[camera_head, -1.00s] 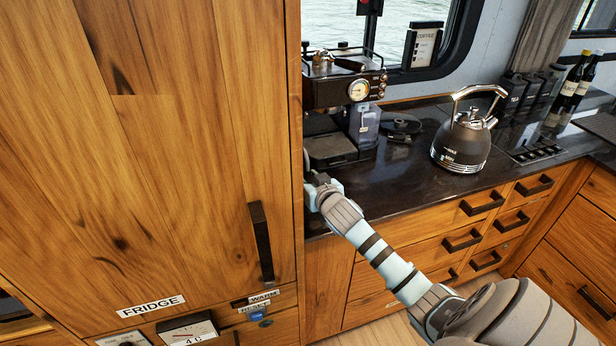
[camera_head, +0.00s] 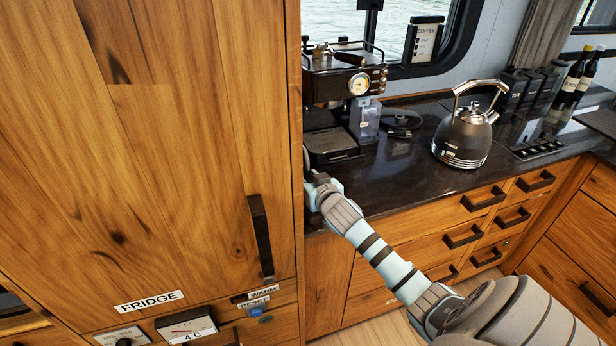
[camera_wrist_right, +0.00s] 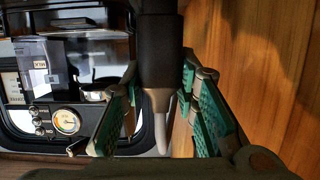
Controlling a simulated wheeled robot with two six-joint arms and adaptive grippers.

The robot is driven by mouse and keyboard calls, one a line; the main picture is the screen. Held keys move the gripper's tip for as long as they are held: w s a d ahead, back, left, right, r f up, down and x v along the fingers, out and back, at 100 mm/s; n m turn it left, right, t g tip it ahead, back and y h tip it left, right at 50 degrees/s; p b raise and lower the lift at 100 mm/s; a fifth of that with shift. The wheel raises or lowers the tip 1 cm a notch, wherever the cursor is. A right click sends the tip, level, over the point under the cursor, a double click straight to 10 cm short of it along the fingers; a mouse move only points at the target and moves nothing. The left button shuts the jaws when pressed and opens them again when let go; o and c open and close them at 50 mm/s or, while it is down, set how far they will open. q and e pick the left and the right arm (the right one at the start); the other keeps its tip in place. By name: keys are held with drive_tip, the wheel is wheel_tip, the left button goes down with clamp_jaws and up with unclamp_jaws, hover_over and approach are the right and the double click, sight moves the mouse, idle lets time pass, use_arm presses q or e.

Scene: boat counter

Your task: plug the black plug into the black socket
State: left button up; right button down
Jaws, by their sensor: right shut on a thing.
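A black plug (camera_wrist_right: 160,50) with a grey tapered end (camera_wrist_right: 160,120) is between the teal-padded fingers of my right gripper (camera_wrist_right: 161,88) in the right wrist view. The gripper is shut on it. In the head view my right arm reaches in from the lower right to the fridge cabinet's right edge. Most of the gripper and the plug are hidden there behind the cabinet. My left gripper is not in view.
The wooden fridge cabinet (camera_head: 150,190) fills the left and stands close beside my right wrist. The dark counter (camera_head: 400,185) holds a coffee machine (camera_head: 340,85) and a kettle (camera_head: 464,138). The counter between them and the front edge is mostly clear.

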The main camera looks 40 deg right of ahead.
drive_tip(key=shift+f+b, duration=0.75)
drive_tip(key=shift+f, duration=0.45)
drive_tip(key=c, duration=1.2)
unclamp_jaws()
drive_tip(key=shift+s+r, duration=0.1)
drive_tip(key=v, duration=1.1)
drive_tip(key=shift+s+a+r, duration=0.1)
drive_tip(key=shift+s+a, duration=0.05)
drive_tip(key=shift+s, duration=0.2)
